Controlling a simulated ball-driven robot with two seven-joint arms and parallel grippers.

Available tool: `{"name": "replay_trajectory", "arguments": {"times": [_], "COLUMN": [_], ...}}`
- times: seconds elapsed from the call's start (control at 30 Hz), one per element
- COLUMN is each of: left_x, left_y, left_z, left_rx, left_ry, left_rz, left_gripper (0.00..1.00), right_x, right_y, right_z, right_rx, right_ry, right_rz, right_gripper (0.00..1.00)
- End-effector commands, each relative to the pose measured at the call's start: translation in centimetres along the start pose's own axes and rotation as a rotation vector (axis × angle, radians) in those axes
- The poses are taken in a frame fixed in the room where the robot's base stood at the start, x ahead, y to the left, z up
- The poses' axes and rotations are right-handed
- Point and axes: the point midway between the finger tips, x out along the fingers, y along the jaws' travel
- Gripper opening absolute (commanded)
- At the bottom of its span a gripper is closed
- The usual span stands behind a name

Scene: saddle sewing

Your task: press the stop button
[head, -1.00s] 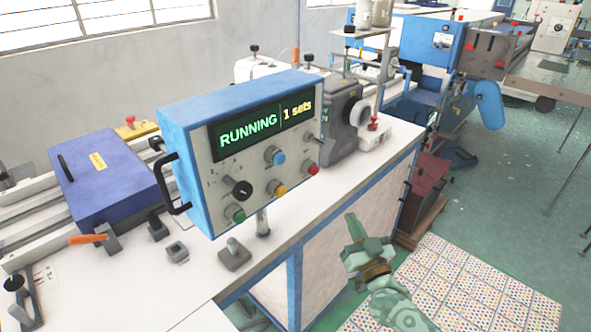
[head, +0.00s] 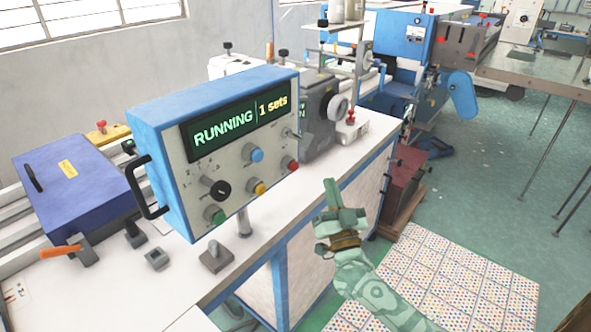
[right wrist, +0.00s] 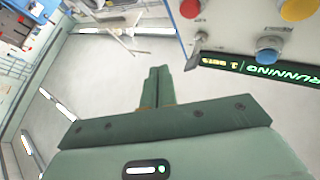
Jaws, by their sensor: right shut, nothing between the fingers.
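The blue control box (head: 140,115) has a grey front panel whose display (head: 235,119) reads "RUNNING" and "1 sets". A red button (head: 290,165) is at the panel's lower right, beside a yellow button (head: 257,187) and below a blue button (head: 257,155). A green button (head: 214,214) is at lower left; the button labels are too small to read. My right gripper (head: 330,186) is shut and empty, right of the panel and apart from it. In the right wrist view the panel appears upside down at upper right, with the red button (right wrist: 190,9). My left gripper is not in view.
The box stands on a post (head: 244,222) above a white machine table (head: 185,268). A black knob (head: 220,190) and a small toggle are on the panel. A grey machine head (head: 320,120) is behind the box. Open space lies between the red button and my right gripper.

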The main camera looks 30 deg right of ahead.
Motion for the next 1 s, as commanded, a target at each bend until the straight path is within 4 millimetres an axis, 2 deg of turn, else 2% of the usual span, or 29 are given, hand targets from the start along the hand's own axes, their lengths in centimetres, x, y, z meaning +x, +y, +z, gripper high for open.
{"name": "replay_trajectory", "arguments": {"times": [0.23,0.43,1.0], "left_x": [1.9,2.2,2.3], "left_y": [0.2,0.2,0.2], "left_z": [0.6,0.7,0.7], "left_rx": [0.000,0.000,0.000], "left_ry": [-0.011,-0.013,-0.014], "left_rz": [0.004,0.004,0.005], "left_gripper": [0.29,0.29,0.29], "right_x": [2.4,4.0,4.6], "right_y": [-1.8,-2.9,-3.4], "right_z": [2.2,3.0,3.4], "right_rx": [0.002,0.001,0.000], "right_ry": [0.000,0.001,-0.001], "right_rz": [0.000,0.000,-0.001], "right_gripper": [0.00,0.00,0.00]}}
